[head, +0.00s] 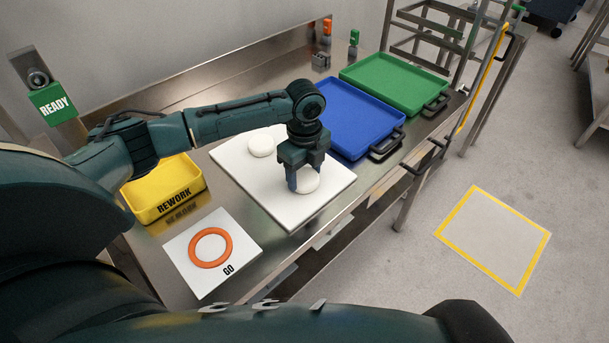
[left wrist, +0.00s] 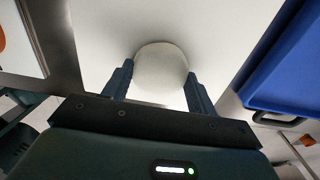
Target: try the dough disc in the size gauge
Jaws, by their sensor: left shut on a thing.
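My left gripper (head: 305,183) is shut on a white dough disc (head: 309,181) at the right part of the white board (head: 320,200). In the left wrist view the disc (left wrist: 161,70) sits between the two fingers. I cannot tell whether it touches the board. A second white dough disc (head: 261,145) lies on the board farther back. The size gauge is an orange ring (head: 228,249) on a white plate marked GO (head: 203,279), at the front left of the bench. My right gripper is not in view.
A yellow REWORK tray (head: 150,212) stands left of the board. A blue tray (head: 349,117) and a green tray (head: 394,83) stand to its right. A green READY sign (head: 52,104) is at the far left. Bare steel bench lies between board and gauge.

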